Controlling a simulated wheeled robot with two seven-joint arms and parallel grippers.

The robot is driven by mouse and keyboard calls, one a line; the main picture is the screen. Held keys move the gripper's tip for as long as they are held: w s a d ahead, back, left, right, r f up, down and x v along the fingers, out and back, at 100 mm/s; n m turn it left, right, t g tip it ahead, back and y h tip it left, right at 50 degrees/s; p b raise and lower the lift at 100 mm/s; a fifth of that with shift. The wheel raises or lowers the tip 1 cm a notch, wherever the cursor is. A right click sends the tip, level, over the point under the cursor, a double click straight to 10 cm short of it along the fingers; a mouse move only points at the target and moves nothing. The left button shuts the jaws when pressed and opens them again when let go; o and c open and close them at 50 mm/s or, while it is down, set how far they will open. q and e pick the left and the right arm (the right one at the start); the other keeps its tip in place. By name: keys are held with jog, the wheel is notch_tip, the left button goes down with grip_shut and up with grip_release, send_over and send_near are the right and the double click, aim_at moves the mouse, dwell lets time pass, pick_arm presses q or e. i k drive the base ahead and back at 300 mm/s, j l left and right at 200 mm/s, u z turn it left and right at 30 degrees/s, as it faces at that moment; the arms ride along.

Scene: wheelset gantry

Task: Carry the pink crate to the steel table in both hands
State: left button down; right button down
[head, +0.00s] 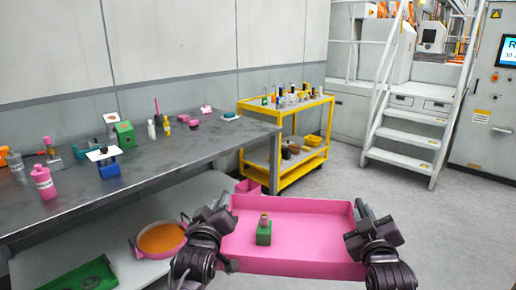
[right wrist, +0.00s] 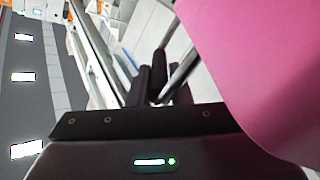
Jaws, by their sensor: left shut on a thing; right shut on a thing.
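The pink crate (head: 310,222) is held up in front of me in the head view, about level, with a small green block-like item (head: 264,236) inside it. My left gripper (head: 222,220) is shut on the crate's left side. My right gripper (head: 362,232) is shut on its right side. In the right wrist view the pink crate wall (right wrist: 260,70) fills the upper right; the grip itself is partly hidden. The steel table (head: 190,152) runs along the wall at the left, beyond and left of the crate.
Bottles, a green box (head: 125,135), a blue box (head: 109,167) and other small items stand on the table. A yellow cart (head: 284,146) with several items stands at the table's far end. White steps (head: 408,120) rise at the back right. The floor at right is clear.

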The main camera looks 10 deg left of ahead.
aim_at(212, 140)
jog(key=i+l, duration=0.15)
jog(key=i, duration=0.5)
jog(key=i+l, duration=0.15)
jog(key=i, duration=1.9)
jog(key=i+u, duration=0.25)
jog(key=i, duration=0.2)
jog(key=i+l+u, duration=0.2)
jog(key=i, duration=0.25)
jog(key=u, duration=1.35)
